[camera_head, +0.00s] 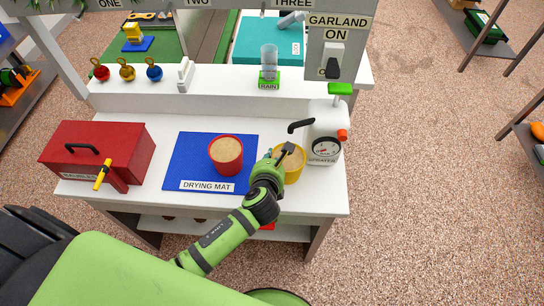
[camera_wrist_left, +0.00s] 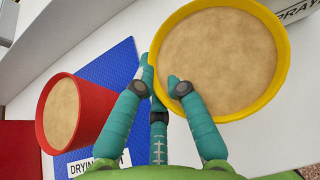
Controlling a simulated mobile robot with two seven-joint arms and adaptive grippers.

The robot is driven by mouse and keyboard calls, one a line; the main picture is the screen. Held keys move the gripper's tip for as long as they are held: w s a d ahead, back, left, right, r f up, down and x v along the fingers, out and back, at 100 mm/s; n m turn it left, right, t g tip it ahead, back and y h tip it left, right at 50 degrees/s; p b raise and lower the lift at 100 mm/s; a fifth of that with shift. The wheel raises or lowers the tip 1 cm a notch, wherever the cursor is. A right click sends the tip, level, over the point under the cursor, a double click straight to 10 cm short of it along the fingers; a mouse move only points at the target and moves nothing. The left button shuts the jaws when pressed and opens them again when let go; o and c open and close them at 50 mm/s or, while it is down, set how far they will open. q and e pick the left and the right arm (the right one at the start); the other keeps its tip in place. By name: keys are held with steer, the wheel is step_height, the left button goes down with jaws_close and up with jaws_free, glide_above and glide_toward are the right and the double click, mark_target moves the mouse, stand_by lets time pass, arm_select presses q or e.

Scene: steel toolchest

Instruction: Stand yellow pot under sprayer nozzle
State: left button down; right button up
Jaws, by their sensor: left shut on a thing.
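The yellow pot (camera_head: 297,165), full of tan soil, is upright at the right end of the white bench, close in front of the sprayer (camera_head: 325,130). The sprayer's black nozzle (camera_head: 299,126) points left, just behind the pot's far rim in the head view. My left gripper (camera_head: 278,158) is shut on the pot's left rim. In the left wrist view the yellow pot (camera_wrist_left: 225,60) shows with one finger inside its rim and one outside. I cannot tell whether its base touches the bench. My right gripper is not in view.
A red pot (camera_head: 226,155) with soil stands on the blue drying mat (camera_head: 185,160), left of my gripper. A red toolbox (camera_head: 110,150) sits at the bench's left end. A raised shelf (camera_head: 215,85) runs along the back. The bench's front right corner is clear.

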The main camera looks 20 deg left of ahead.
arm_select(q)
steer(key=c, duration=1.3)
jaws_free()
steer(key=shift+f, duration=0.1)
steer(key=v, duration=1.2)
steer(key=shift+s, duration=0.1)
